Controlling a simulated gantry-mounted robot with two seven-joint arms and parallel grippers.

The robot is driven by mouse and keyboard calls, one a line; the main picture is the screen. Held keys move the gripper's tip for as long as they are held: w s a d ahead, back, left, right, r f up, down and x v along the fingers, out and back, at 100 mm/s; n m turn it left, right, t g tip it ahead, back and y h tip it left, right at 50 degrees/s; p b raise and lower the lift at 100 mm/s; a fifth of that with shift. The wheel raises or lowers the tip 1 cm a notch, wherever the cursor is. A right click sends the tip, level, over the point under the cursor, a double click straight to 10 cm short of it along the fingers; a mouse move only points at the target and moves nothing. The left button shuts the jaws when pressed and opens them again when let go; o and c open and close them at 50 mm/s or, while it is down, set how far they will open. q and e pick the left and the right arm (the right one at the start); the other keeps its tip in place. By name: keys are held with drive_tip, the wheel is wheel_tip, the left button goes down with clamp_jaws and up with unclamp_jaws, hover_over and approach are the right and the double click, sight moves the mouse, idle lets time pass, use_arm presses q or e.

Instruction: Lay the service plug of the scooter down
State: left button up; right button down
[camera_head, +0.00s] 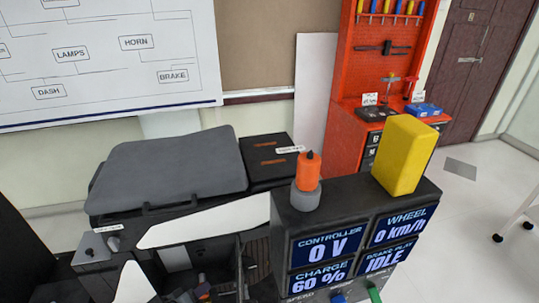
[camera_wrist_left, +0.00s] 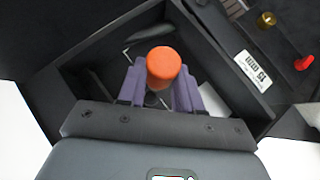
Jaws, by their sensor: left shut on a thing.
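The service plug appears in the left wrist view as an orange, round-ended cylinder (camera_wrist_left: 165,66). My left gripper (camera_wrist_left: 161,84) has its two purple fingers shut on the sides of this plug. The plug is seen nearly end-on, over or inside a dark open compartment (camera_wrist_left: 225,88); its lower end is hidden, so I cannot tell whether it touches anything. In the head view a small orange spot (camera_head: 203,289) shows low in the scooter body and may be the same plug. My right gripper is not in view.
A black console with screens (camera_head: 352,214) carries an orange-topped lamp (camera_head: 308,170) and a yellow block (camera_head: 405,153). A grey seat-like pad (camera_head: 168,165) lies left of it. A brass cylinder (camera_wrist_left: 265,20) and a red knob (camera_wrist_left: 304,62) sit beside the compartment.

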use_arm(q)
drive_tip(key=shift+s+p, duration=0.25)
drive_tip(key=shift+p, duration=0.1)
drive_tip(key=s+r+n+y+p, duration=0.2)
drive_tip(key=s+r+p, duration=0.2)
drive_tip(key=r+p, duration=1.1)
drive_tip(key=s+a+r+n+t+y+p, duration=0.1)
drive_tip(key=s+r+p, duration=0.4)
drive_tip(key=r+p, duration=1.1)
drive_tip(key=s+r+n+y+p, duration=0.3)
drive_tip(key=r+p, duration=1.2)
drive_tip(key=r, duration=1.1)
drive_tip(key=shift+s+a+t, duration=0.2)
drive_tip(key=shift+s+t, duration=0.1)
drive_tip(key=shift+s, duration=0.75)
drive_tip(key=shift+w, duration=0.1)
